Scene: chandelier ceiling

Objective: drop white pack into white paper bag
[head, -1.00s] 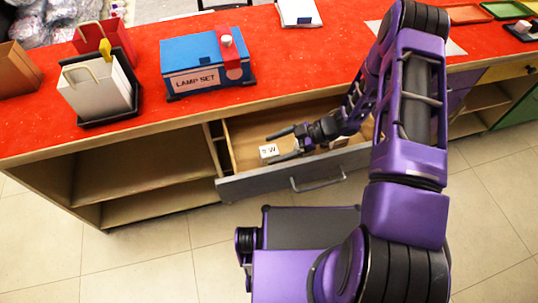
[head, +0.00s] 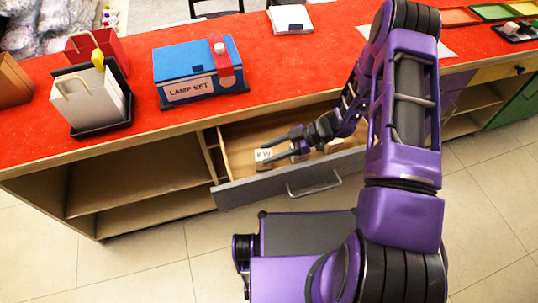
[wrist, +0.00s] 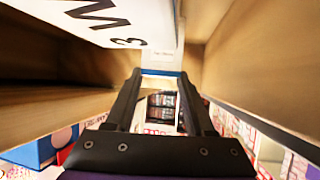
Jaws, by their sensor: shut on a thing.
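The white pack (head: 263,155), with dark lettering on it, is in the open drawer (head: 236,142) near its left end. It looks to be at drawer level; I cannot tell whether it touches the drawer floor. My gripper (head: 273,150) reaches down into the drawer from the right and is shut on the pack. In the wrist view, the fingers (wrist: 160,78) meet at a white surface (wrist: 161,58), while a large lettered white face (wrist: 95,20) fills the upper left. The white paper bag (head: 92,101) stands upright on the counter at the left, its handle up.
The bag stands on a black tray (head: 100,130). A red bag (head: 98,46) is behind it and a brown one (head: 12,80) to its left. A blue lamp set box (head: 195,75) sits between bag and arm. The drawer front (head: 250,187) and red counter (head: 150,125) edge flank the gripper.

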